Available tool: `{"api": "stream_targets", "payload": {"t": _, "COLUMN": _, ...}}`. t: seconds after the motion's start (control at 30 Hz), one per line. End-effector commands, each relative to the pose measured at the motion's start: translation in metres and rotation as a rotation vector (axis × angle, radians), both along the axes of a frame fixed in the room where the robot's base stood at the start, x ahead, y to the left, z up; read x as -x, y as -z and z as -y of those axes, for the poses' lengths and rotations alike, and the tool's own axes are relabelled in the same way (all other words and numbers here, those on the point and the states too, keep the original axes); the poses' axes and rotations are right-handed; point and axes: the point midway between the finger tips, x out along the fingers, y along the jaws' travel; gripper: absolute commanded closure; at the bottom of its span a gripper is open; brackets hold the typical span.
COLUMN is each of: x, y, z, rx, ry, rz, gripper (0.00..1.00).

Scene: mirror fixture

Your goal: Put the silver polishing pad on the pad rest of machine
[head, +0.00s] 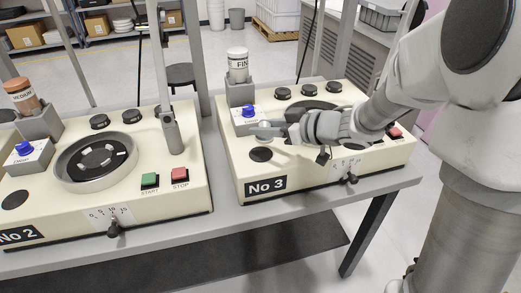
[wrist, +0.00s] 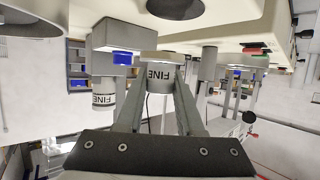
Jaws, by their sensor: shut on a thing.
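My gripper (head: 272,128) is over the left part of machine No 3 (head: 228,168). In the wrist view, which is upside down, its fingers (wrist: 162,90) are shut around a short cylinder marked FINE with a pale disc at its machine-side end, which I take as the silver polishing pad (wrist: 160,74). It is held apart from the machine top. In the head view the pad is mostly hidden by my gripper. A black round spot, seemingly the pad rest (head: 261,154), lies just below and in front of my gripper. It also shows in the wrist view (wrist: 175,8).
A FINE bottle (head: 237,65) stands on a grey block behind my gripper. A light box (head: 250,118) with a blue button is close by. Machine No 2 (head: 187,195) stands to the left, with a MEDIUM bottle (head: 21,97) and an upright post (head: 172,138).

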Motion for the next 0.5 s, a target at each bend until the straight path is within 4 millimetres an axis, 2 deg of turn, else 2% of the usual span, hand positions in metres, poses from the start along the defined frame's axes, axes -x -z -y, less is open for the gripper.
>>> {"api": "stream_targets", "payload": {"t": 0.17, "x": 0.005, "y": 0.008, "z": -0.009, "rx": 0.001, "ry": 0.001, "rz": 0.001, "gripper": 1.0}}
{"api": "stream_targets", "payload": {"t": 0.4, "x": 0.005, "y": 0.042, "z": -0.009, "rx": -0.001, "ry": 0.0, "rz": -0.001, "gripper": 1.0}}
{"api": "stream_targets", "payload": {"t": 0.5, "x": 0.005, "y": 0.048, "z": -0.009, "rx": -0.001, "ry": 0.001, "rz": 0.0, "gripper": 1.0}}
